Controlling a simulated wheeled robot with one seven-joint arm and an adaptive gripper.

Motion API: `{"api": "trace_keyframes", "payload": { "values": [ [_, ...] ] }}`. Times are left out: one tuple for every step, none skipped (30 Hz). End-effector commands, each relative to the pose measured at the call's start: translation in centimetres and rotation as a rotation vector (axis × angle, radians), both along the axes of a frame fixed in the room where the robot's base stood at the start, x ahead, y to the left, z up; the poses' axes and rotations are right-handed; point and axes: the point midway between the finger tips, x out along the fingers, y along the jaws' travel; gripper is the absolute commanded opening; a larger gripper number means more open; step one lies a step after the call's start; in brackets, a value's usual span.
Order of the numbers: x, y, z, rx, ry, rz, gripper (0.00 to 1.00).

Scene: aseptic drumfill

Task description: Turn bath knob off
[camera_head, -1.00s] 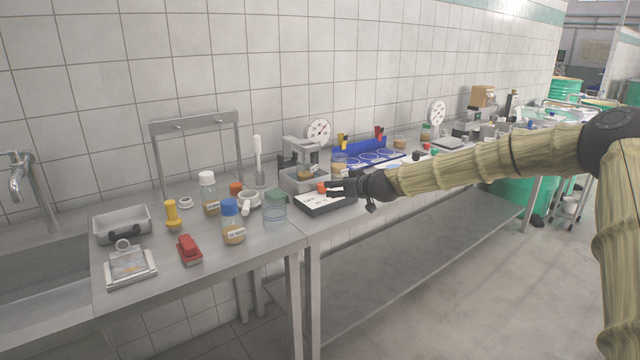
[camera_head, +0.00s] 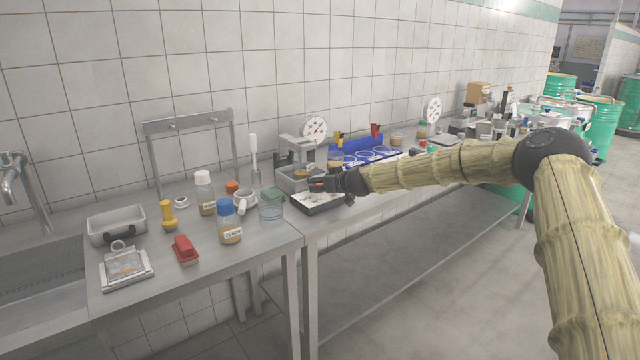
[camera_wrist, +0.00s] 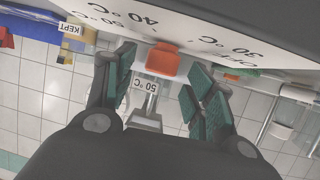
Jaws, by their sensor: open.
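The orange-red bath knob (camera_wrist: 163,61) stands on a white dial plate (camera_wrist: 215,28) with temperature marks such as 30, 40 and 50 °C. In the head view the knob (camera_head: 318,184) is a small orange patch mostly hidden by my gripper (camera_head: 325,184). The dark-edged panel (camera_head: 318,203) lies in front of the metal bath (camera_head: 291,183) on the bench. In the wrist view my gripper (camera_wrist: 160,72) is open, with one green-padded finger on each side of the knob. I cannot tell whether either pad touches it, nor which mark it points at.
A dial gauge on a stand (camera_head: 314,130) rises behind the bath. A glass dish (camera_head: 270,211), a white-handled cup (camera_head: 245,199) and a blue-capped bottle (camera_head: 229,222) stand left of the panel. A blue tray (camera_head: 368,143) lies behind my arm. The floor in front is clear.

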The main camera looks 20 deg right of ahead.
Motion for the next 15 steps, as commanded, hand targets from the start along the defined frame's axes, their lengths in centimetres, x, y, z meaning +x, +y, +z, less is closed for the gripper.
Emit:
{"api": "trace_keyframes", "payload": {
  "values": [
    [0.4, 0.1, -0.2, 0.001, 0.001, 0.000, 0.54],
    [0.6, 0.1, -0.3, 0.001, 0.000, -0.001, 0.54],
    [0.9, 0.2, -0.3, 0.001, 0.000, -0.001, 0.54],
    [1.0, 0.2, -0.4, 0.001, 0.000, 0.000, 0.54],
    [1.1, 0.3, -0.5, 0.001, 0.000, 0.000, 0.54],
    [1.3, 0.3, -0.5, 0.000, 0.000, 0.000, 0.54],
    [1.4, 0.4, -0.6, 0.000, 0.000, 0.000, 0.54],
    [1.4, 0.3, -0.6, 0.000, -0.001, 0.000, 0.54],
    [1.5, 0.4, -0.6, 0.000, -0.001, 0.000, 0.54],
    [1.5, 0.4, -0.6, 0.000, -0.001, 0.000, 0.54],
    [1.6, 0.4, -0.6, 0.000, -0.001, 0.000, 0.54],
    [1.6, 0.3, -0.6, 0.000, -0.001, 0.000, 0.54],
    [1.6, 0.3, -0.6, 0.000, -0.001, 0.000, 0.54],
    [1.6, 0.3, -0.6, 0.000, -0.001, 0.000, 0.54],
    [1.5, 0.3, -0.6, 0.000, -0.001, 0.000, 0.54]
  ]
}}
